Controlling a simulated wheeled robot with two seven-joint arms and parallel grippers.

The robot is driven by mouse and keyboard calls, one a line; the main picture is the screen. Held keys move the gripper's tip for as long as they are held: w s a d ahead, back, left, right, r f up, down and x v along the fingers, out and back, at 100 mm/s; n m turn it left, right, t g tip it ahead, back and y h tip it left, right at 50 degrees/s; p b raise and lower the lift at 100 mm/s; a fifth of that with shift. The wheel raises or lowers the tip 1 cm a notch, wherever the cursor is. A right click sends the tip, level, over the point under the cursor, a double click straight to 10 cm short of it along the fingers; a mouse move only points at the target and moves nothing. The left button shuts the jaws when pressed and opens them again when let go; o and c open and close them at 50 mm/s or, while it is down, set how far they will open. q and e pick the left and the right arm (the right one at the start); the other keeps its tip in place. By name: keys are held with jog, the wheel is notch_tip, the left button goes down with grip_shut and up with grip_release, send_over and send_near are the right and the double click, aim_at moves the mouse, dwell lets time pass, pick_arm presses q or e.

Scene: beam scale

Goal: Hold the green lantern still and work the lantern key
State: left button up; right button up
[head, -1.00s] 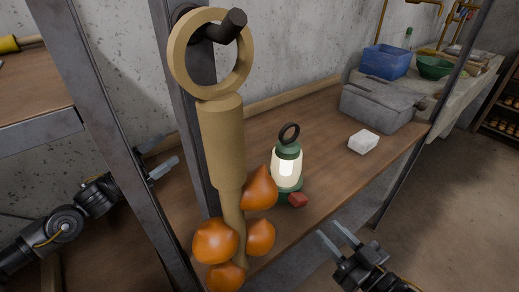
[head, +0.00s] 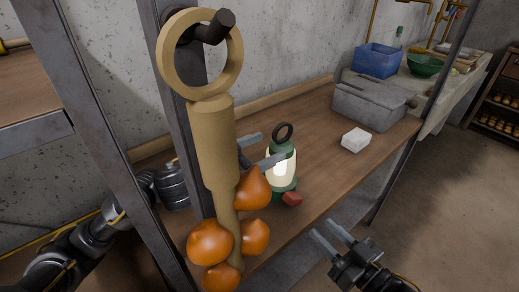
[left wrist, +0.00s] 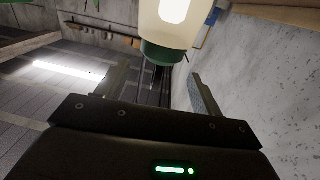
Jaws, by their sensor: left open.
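The green lantern (head: 281,178), with a glowing pale glass and a dark ring on top, stands upright on the wooden shelf. The red key (head: 292,198) sits low at its front right. My left gripper (head: 266,149) is open beside the lantern's left side, its wrist partly hidden by the post and hanging bundle. In the left wrist view the lantern's lit glass and a green end (left wrist: 163,53) lie ahead, between the lines of the open fingers (left wrist: 157,80); contact cannot be told. My right gripper (head: 323,229) is open and empty in front of the shelf edge.
A hanging bundle of orange onions (head: 213,243) on a tan stem and a metal post (head: 182,110) stand left of the lantern. A white block (head: 355,140), grey box (head: 370,104) and blue bin (head: 377,61) are to the right. The shelf between lantern and block is clear.

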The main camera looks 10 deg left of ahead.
aim_at(277, 143)
pick_arm(q)
jog(key=x, duration=0.7)
jog(key=shift+c, duration=1.2)
jog(key=shift+c, duration=0.3)
jog(key=c, duration=1)
